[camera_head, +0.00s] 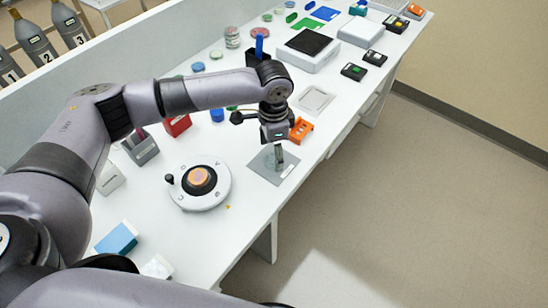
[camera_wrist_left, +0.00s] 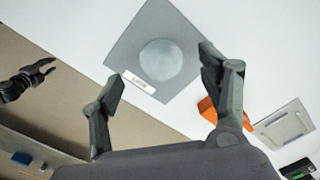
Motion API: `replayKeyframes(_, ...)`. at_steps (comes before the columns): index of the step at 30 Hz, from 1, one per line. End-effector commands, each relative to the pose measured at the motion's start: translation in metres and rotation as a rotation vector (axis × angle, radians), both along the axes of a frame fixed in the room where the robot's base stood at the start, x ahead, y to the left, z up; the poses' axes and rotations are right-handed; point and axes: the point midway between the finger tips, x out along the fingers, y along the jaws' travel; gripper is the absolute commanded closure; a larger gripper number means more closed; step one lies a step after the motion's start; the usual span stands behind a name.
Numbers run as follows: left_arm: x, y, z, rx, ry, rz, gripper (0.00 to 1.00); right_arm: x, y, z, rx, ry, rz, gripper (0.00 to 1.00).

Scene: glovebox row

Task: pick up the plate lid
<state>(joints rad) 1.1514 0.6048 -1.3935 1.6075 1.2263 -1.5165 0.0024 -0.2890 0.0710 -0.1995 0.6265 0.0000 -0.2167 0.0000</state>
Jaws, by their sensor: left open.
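The plate lid is a pale round disc (camera_wrist_left: 161,60) lying on a grey square mat (camera_wrist_left: 158,18) with a small white label at one edge. In the head view the lid (camera_head: 268,160) on the mat (camera_head: 259,171) is partly hidden by my left gripper (camera_head: 277,162), which points down over it. In the left wrist view my left gripper (camera_wrist_left: 161,72) is open and empty, its fingers apart with the lid showing between and beyond them. My right gripper (camera_wrist_left: 46,69) shows at the left of the left wrist view, over the floor, fingers apart and empty.
An orange rack (camera_head: 300,130) stands close beside the mat. A white round device (camera_head: 205,199) with a dark knob is to the left. A pale grey tray (camera_head: 315,99) lies farther back. The bench edge runs close along the right, with clear floor beyond.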

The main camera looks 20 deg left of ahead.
Motion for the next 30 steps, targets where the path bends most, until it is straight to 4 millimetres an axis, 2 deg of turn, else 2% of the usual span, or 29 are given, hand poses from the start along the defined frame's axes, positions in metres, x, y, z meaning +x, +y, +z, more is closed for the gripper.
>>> replayKeyframes(1,0.0,0.002,-0.004,0.003,0.003,0.0,0.31,-0.004,0.0,0.007,0.0,0.005,0.0,0.69)
replayKeyframes(6,0.0,0.001,-0.024,0.001,0.001,-0.001,0.31,-0.015,-0.001,0.008,-0.003,0.023,0.0,0.69)
replayKeyframes(14,0.0,0.001,-0.028,0.0,-0.001,-0.001,0.31,-0.019,-0.008,0.007,-0.011,0.028,0.002,0.69)
replayKeyframes(30,0.0,0.001,-0.027,0.0,-0.001,0.0,0.66,-0.013,-0.011,0.008,-0.014,0.021,0.004,0.69)
